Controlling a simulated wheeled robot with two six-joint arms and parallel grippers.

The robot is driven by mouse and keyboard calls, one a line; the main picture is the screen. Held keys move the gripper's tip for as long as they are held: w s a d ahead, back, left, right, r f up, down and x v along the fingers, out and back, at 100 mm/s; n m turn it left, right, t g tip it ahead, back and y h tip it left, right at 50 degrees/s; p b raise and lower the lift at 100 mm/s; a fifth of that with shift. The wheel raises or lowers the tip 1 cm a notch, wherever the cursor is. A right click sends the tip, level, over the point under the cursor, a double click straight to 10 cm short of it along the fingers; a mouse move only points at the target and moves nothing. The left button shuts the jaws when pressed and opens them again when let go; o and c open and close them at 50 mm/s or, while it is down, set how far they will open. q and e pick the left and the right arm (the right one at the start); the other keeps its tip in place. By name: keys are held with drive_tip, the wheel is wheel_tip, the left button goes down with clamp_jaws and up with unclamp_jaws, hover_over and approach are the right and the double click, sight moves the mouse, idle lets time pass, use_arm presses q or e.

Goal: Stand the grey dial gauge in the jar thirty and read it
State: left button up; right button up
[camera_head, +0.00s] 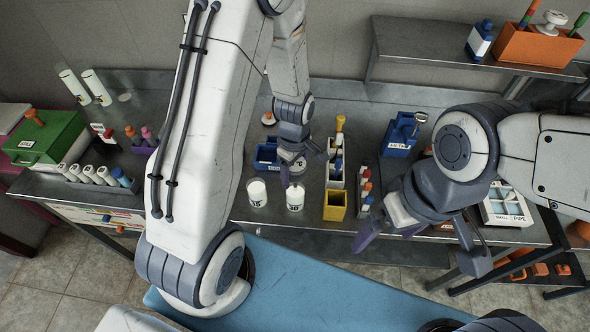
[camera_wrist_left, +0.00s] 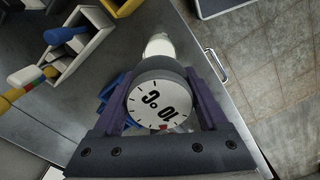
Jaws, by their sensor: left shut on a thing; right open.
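My left gripper (camera_head: 292,172) is shut on the grey dial gauge (camera_wrist_left: 160,103), whose round white face fills the middle of the left wrist view. The face carries the print "10 °C", upside down there, with a small red mark near its lower rim. In the head view the gripper hangs just above a white jar (camera_head: 295,198) whose label looks like 30. A white jar (camera_wrist_left: 159,46) shows behind the gauge in the wrist view. The gauge's stem is hidden, so I cannot tell whether it is inside the jar. My right gripper (camera_head: 418,248) is open and empty.
A second white jar (camera_head: 257,192) stands close to the left. A yellow bin (camera_head: 335,205), a blue bin (camera_head: 398,138) and a rack of coloured-topped items (camera_head: 365,190) stand to the right. A green box (camera_head: 45,138) is far left. A shelf (camera_head: 430,42) overhangs the back right.

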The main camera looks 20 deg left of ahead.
sight(295, 187)
use_arm(q)
drive_tip(key=shift+f+b, duration=2.95)
drive_tip(key=shift+f, duration=1.1)
drive_tip(key=o, duration=1.3)
drive_tip(key=shift+r, duration=0.15)
wheel_tip(295, 187, up, 10)
drive_tip(key=shift+r+b, duration=0.15)
drive_tip(key=shift+b, duration=0.45)
